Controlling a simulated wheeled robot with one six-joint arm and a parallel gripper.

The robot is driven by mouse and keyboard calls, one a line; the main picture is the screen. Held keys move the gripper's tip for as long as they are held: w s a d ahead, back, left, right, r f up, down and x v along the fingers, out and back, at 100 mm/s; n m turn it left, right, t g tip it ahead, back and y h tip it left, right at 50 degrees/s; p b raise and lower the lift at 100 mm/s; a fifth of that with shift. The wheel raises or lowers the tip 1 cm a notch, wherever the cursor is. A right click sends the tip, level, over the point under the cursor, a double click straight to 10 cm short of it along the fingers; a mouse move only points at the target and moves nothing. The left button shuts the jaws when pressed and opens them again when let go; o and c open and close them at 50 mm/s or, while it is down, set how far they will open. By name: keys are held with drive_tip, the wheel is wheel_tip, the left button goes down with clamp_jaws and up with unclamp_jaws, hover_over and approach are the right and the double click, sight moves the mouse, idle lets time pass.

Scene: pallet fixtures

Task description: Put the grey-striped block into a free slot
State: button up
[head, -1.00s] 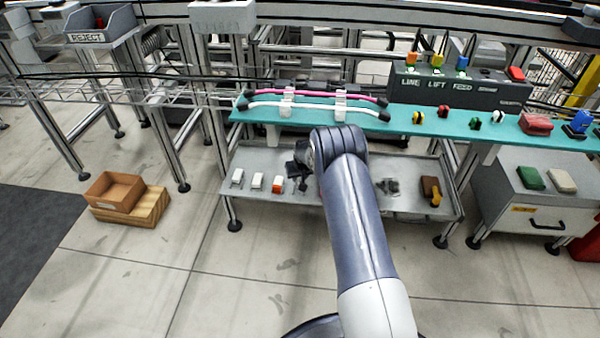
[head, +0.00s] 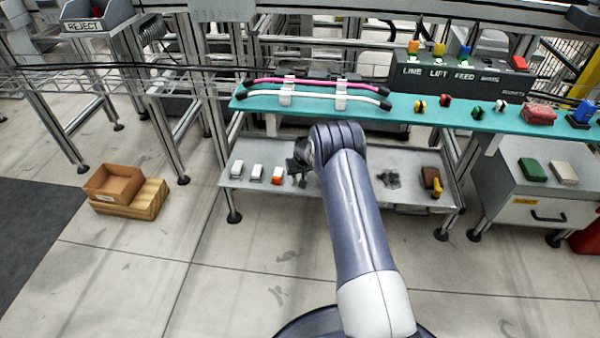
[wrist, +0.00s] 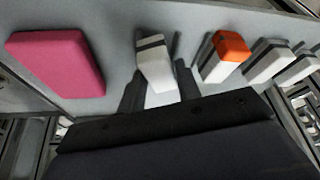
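The grey-striped block (wrist: 156,66), white with a dark grey band near its top, stands on a grey tray (wrist: 205,14) in the wrist view. My gripper (wrist: 158,72) is over it, with one dark finger on each side. The fingers look open, with a narrow gap visible beside the block. In the head view my gripper (head: 299,166) is low over the tray, just right of the orange-and-white block (head: 277,175), and it hides the striped block. I cannot make out a free slot in either view.
In the wrist view a pink block (wrist: 57,63) is left of the fingers. The orange-topped block (wrist: 226,56) and two whitish blocks (wrist: 268,61) are on the right. In the head view a teal shelf (head: 400,108) with pink and white bars overhangs the tray.

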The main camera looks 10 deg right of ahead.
drive_tip(key=o, duration=0.4)
drive_tip(key=p+v, duration=0.3)
drive_tip(key=v, duration=0.4)
drive_tip(key=shift+r, duration=0.25)
drive_tip(key=shift+s+f, duration=0.1)
drive_tip(key=b+x, duration=0.3)
drive_tip(key=x, duration=0.4)
drive_tip(key=shift+f, duration=0.25)
wheel_tip(320, 180, up, 2)
drive_tip(key=shift+r+p, duration=0.1)
drive_tip(key=shift+p, duration=0.45)
drive_tip(key=shift+r, duration=0.35)
